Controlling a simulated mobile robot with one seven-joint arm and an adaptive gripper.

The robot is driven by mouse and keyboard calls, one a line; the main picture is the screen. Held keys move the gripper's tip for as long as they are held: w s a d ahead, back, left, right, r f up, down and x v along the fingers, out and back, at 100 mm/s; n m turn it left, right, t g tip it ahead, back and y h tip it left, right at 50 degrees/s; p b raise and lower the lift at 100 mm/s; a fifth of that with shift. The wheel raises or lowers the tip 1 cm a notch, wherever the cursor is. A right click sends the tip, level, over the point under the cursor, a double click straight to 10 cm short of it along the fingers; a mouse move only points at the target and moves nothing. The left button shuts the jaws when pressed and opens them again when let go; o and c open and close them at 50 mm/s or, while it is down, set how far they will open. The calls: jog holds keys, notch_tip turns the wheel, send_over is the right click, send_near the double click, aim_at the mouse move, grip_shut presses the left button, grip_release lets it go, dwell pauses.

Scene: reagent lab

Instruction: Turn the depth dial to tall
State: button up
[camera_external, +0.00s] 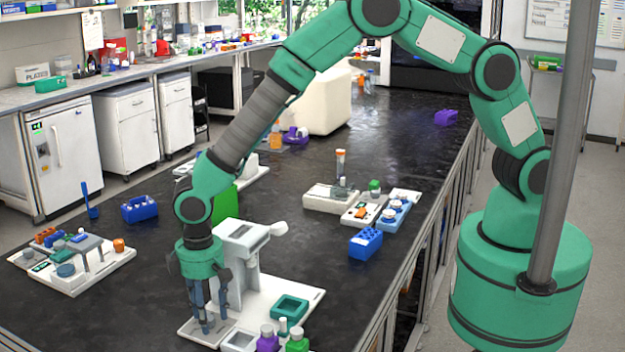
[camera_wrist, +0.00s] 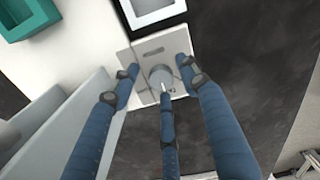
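The depth dial (camera_wrist: 155,74) is a small grey round knob on a light grey plate (camera_wrist: 150,46) in the wrist view. A pale mark shows beside my middle finger; I cannot read which setting it points to. My gripper (camera_wrist: 160,76) has three blue fingers spread around the dial, one at each side and one at the near side. Gaps show at the two side fingers; I cannot tell whether the near finger touches. In the external view my gripper (camera_external: 208,325) points down at the front left of a white instrument (camera_external: 242,245), and its fingers largely hide the dial.
A teal tray (camera_external: 290,308) and bottles with purple (camera_external: 267,341) and green (camera_external: 297,343) bodies stand right of my gripper. A white-framed dark tray (camera_external: 240,341) is close by. A blue rack (camera_external: 366,242) stands farther right.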

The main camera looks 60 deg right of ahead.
aim_at(208, 317)
jog(key=shift+r, duration=0.1)
notch_tip(208, 317, up, 12)
dwell(0.7)
dwell(0.5)
jog(key=d+r+m+t+p, duration=0.1)
jog(key=d+r, duration=0.9)
jog(key=r, duration=0.5)
jog(key=s+d+r+m+t+y+p, duration=0.1)
jog(key=s+d+r, duration=0.3)
jog(key=d+r, duration=0.35)
jog(key=s+d+r+t, duration=0.1)
jog(key=s+d+r, duration=0.2)
jog(key=d+r, duration=0.45)
jog(key=s+d+r+m+t+p, duration=0.1)
jog(key=s+d+r, duration=0.2)
jog(key=s+d, duration=0.6)
jog(key=s+d+r+m+t+h+p, duration=0.1)
jog(key=s+d+r+p, duration=0.1)
jog(key=s+d, duration=0.8)
jog(key=shift+s+r+m+t, duration=0.35)
jog(key=shift+s+r, duration=0.4)
jog(key=shift+s, duration=2)
